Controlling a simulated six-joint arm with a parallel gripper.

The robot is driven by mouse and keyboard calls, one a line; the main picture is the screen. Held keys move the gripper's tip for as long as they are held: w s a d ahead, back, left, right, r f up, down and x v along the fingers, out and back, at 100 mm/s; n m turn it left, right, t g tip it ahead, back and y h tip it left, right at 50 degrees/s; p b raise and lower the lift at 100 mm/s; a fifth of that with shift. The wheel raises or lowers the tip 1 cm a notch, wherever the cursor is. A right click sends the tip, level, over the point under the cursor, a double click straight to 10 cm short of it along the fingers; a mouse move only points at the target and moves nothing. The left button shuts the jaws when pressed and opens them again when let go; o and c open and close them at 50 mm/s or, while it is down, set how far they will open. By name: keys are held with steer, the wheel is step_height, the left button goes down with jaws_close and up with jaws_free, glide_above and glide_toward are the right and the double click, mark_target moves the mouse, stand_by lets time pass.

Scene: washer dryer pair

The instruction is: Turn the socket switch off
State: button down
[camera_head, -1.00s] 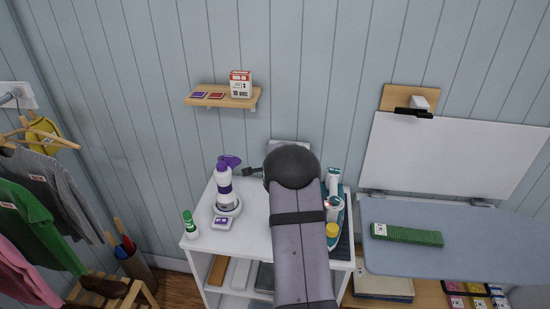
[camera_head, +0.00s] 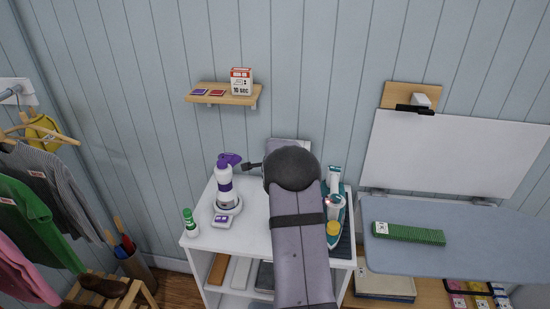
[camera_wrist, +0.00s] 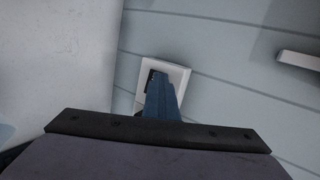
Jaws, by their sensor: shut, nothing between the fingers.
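The white socket plate (camera_wrist: 181,74) is on the grey-blue boarded wall in the wrist view, with a dark inset partly showing. My gripper (camera_wrist: 157,85) is shut and empty. Its blue-grey fingers point at the plate and cover its lower middle. I cannot tell whether the fingertips touch the plate or the switch. The switch itself is hidden or too small to make out, so its position does not show. In the head view my arm hides the fingers and the socket.
A white table (camera_head: 203,238) holds a purple-white spray bottle (camera_head: 225,185), a green-white bottle (camera_head: 190,222) and a teal iron (camera_head: 344,205), close around my arm. A wooden shelf (camera_head: 215,99) is on the wall above. An ironing board (camera_head: 470,262) is at right.

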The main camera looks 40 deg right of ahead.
steer(key=shift+s+d+f+b, duration=0.2)
steer(key=shift+s+d+b, duration=0.15)
steer(key=shift+b, duration=0.4)
steer(key=shift+s+d+b, duration=0.3)
steer(key=shift+b, duration=0.2)
steer(key=shift+s+a+f, duration=0.1)
steer(key=shift+f, duration=0.05)
steer(key=f+b+v, duration=0.1)
steer(key=b+v, duration=0.3)
steer(key=v, duration=0.9)
steer(key=shift+s+a, duration=0.3)
steer(key=shift+a, duration=0.15)
steer(key=shift+a+r+p, duration=0.1)
steer(key=shift+r+p, duration=0.05)
steer(key=shift+p, duration=0.15)
